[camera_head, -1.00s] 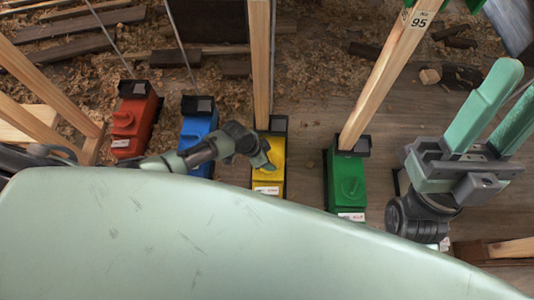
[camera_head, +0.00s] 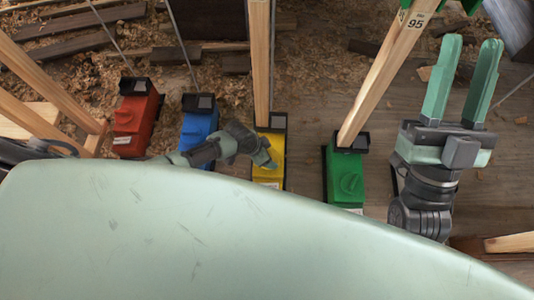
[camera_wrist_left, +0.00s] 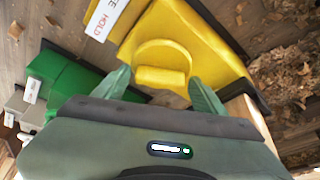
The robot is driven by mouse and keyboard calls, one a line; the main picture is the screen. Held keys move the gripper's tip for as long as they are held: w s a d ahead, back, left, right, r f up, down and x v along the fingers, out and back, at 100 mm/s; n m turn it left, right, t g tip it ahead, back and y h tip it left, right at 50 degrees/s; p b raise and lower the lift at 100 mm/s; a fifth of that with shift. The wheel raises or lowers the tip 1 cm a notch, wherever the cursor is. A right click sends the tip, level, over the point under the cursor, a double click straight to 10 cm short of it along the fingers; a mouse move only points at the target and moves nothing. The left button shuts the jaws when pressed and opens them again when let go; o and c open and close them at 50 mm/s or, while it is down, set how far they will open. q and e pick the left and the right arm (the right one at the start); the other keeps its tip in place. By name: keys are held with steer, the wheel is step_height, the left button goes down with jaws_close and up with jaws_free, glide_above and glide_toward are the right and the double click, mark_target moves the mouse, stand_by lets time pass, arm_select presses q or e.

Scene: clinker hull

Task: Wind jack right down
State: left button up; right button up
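Several coloured jacks stand in a row: red (camera_head: 136,115), blue (camera_head: 198,128), yellow (camera_head: 268,172) and green (camera_head: 345,180). A wooden prop (camera_head: 259,60) rises from the yellow jack, and another prop (camera_head: 385,75) marked 95 rises from the green one. My left gripper (camera_head: 267,163) is over the yellow jack. In the left wrist view, its fingers (camera_wrist_left: 160,85) are apart, one on each side of the round yellow knob (camera_wrist_left: 162,55). Whether they touch it I cannot tell. My right gripper (camera_head: 465,55) is open and empty, right of the green jack.
Thin rods (camera_head: 185,45) and slanted timbers (camera_head: 40,75) stand at the left. Planks (camera_head: 80,22) and shavings lie on the floor behind the jacks. In the left wrist view, the green jack (camera_wrist_left: 75,85) lies beside the yellow one. Bare floor (camera_head: 510,150) shows at the right.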

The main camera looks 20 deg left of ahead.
arm_select(q)
steer(key=shift+r, duration=0.15)
arm_select(e)
steer(key=shift+w, duration=0.1)
arm_select(q)
steer(key=p+v, duration=0.2)
steer(key=v, duration=0.1)
steer(key=shift+r, duration=0.2)
steer(key=shift+p+v, duration=1.2)
steer(key=shift+v, duration=0.9)
arm_select(e)
steer(key=w+f+g+h, duration=0.2)
steer(key=f+g, duration=0.3)
steer(key=f, duration=0.4)
steer(key=w+d+f+g+h, duration=0.1)
steer(key=w+f+g+h, duration=0.1)
steer(key=f+g, duration=0.4)
steer(key=shift+w+f, duration=0.75)
steer(key=shift+f, duration=0.65)
arm_select(q)
steer(key=shift+s+a+f, duration=0.1)
steer(key=shift+a, duration=0.05)
